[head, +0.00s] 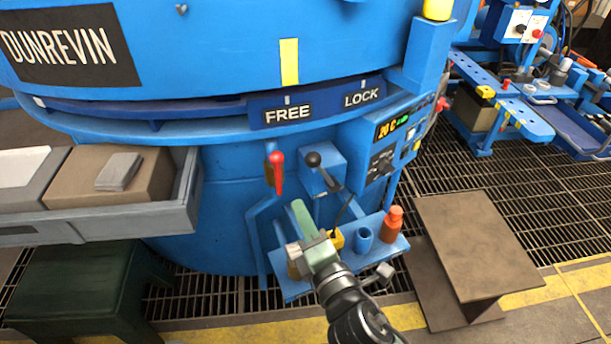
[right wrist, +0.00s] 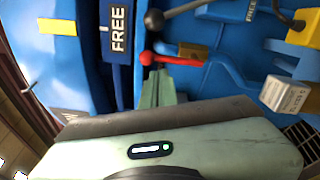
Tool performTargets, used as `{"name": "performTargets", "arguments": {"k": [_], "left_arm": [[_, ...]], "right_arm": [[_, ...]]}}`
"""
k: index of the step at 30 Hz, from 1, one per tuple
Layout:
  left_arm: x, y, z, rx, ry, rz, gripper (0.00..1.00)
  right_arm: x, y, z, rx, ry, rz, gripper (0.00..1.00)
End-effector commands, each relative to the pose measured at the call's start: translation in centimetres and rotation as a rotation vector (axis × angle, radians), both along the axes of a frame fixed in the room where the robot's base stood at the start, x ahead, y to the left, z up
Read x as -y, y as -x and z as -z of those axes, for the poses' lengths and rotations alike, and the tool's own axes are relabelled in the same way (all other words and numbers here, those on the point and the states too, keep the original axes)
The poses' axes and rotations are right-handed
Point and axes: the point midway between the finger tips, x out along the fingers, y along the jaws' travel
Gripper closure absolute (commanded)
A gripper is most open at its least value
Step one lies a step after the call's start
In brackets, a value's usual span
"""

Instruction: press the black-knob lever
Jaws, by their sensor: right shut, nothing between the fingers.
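The black-knob lever (head: 313,160) sticks out of a blue box on the furnace front, below the FREE and LOCK signs. It also shows at the top of the right wrist view (right wrist: 154,19). A red-knob lever (head: 277,174) is just to its left; in the right wrist view its red ball (right wrist: 147,57) lies between the black knob and my fingertips. My right gripper (head: 299,206) is green, shut and empty, below both levers in the head view. Its fingertips (right wrist: 156,80) appear close to the red lever; I cannot tell whether they touch. My left gripper is not in view.
A small blue shelf (head: 391,247) below the levers holds a red bottle (head: 392,222) and a blue cup (head: 364,239). A display panel (head: 395,125) is to the right. A grey tray (head: 120,220) with a brown box juts out at left. A brown stand (head: 475,245) is at right.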

Motion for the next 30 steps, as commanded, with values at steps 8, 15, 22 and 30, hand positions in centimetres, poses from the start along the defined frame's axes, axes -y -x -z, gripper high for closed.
{"name": "performTargets", "arguments": {"k": [8,15,22,30], "left_arm": [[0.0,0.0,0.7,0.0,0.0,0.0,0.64],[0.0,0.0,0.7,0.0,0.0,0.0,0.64],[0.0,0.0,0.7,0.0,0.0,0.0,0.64],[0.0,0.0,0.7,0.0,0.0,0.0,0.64]], "right_arm": [[-2.0,-5.9,-0.1,0.003,0.0,0.001,1.0],[0.2,-8.1,-0.9,0.001,0.003,0.002,1.0],[1.1,-8.6,-1.2,-0.003,0.0,0.001,1.0],[1.1,-8.6,-1.2,-0.002,0.0,0.001,1.0]]}}
